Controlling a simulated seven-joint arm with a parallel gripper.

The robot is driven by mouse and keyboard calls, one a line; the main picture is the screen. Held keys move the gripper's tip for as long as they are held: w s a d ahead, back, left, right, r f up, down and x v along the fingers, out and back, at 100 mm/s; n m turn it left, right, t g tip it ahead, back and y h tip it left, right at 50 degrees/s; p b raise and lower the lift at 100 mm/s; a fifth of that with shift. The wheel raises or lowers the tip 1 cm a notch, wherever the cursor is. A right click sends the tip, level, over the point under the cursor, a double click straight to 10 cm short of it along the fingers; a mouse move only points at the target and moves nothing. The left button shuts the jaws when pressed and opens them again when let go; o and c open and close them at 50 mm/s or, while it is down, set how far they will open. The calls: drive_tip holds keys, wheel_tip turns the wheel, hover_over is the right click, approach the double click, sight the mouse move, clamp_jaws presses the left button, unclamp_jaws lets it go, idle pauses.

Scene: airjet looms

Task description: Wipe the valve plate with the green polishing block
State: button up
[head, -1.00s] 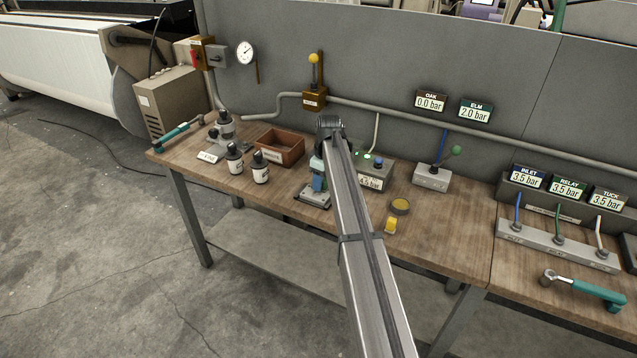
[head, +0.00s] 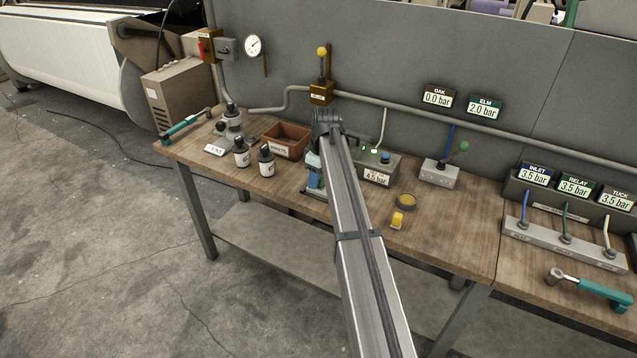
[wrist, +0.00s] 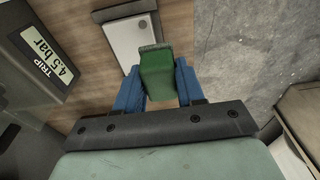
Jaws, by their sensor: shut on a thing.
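In the wrist view a green polishing block (wrist: 157,72) sits between the two blue fingers of my gripper (wrist: 159,84), which are shut on it. The valve plate (wrist: 125,34) is a pale rectangular plate with a dark round spot, just beyond the block. The block covers the plate's near right part in this view; I cannot tell whether they touch. In the head view my gripper (head: 315,174) is low over the bench, and my arm hides most of the plate and the block.
A grey box reading 4.5 bar (head: 377,168) stands close to the right of my gripper. A brown tray (head: 285,140) and dark-capped bottles (head: 266,161) stand to the left. A round yellow-topped tin (head: 406,201) and a yellow piece (head: 397,220) lie to the right.

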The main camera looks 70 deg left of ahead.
drive_tip(key=shift+r, duration=2.45)
